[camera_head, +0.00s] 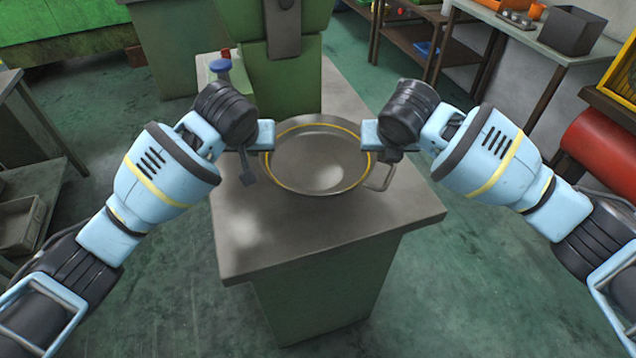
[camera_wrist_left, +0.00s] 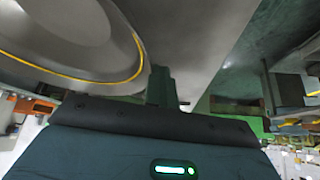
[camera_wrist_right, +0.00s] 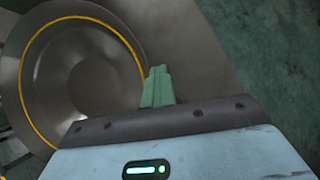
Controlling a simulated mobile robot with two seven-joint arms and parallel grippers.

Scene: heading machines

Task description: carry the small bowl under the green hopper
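The small bowl (camera_head: 318,165) is a wide, round grey metal bowl with a yellow ring, upright over the metal tabletop (camera_head: 300,232). It looks empty; I cannot tell whether it touches the top. My left gripper (camera_head: 258,150) is at its left side and my right gripper (camera_head: 374,150) at its right, by a loop handle (camera_head: 380,180). Both pairs of fingers look closed at the bowl's sides, also in the left wrist view (camera_wrist_left: 161,86) and right wrist view (camera_wrist_right: 157,87). The green machine body (camera_head: 300,85), which seems to be the hopper, stands just behind the bowl.
A blue knob (camera_head: 220,67) and a red one stand left of the green body. The tabletop is clear in front of the bowl. A bench with a dark bin (camera_head: 572,31) is at the back right, a red cylinder (camera_head: 600,145) at the right, and a shelf at the left.

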